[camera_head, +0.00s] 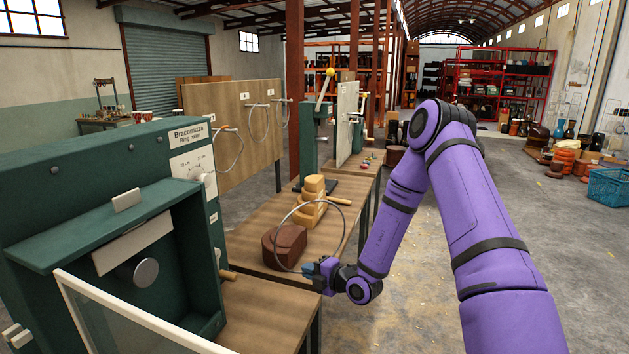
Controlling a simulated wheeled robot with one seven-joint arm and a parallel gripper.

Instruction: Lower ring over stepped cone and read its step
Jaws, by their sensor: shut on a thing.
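My gripper (311,268) is shut on a thin grey metal ring (344,232) at the ring's lower edge. The ring is tilted up and stands out over the table. A yellow wooden stepped block (313,184), which looks like the stepped cone, stands on the table behind the ring. The ring's outline crosses in front of it, and I cannot tell that it goes around it. A dark brown rounded block (287,240) sits nearer, partly behind the ring's left side. Step markings are too small to read.
A green ring-roller machine (110,220) with an open guard fills the left. Several rings hang on a wooden board (222,110) behind. The wooden table (262,308) has bare room in front. A wooden-handled tool (338,200) lies beside the yellow block.

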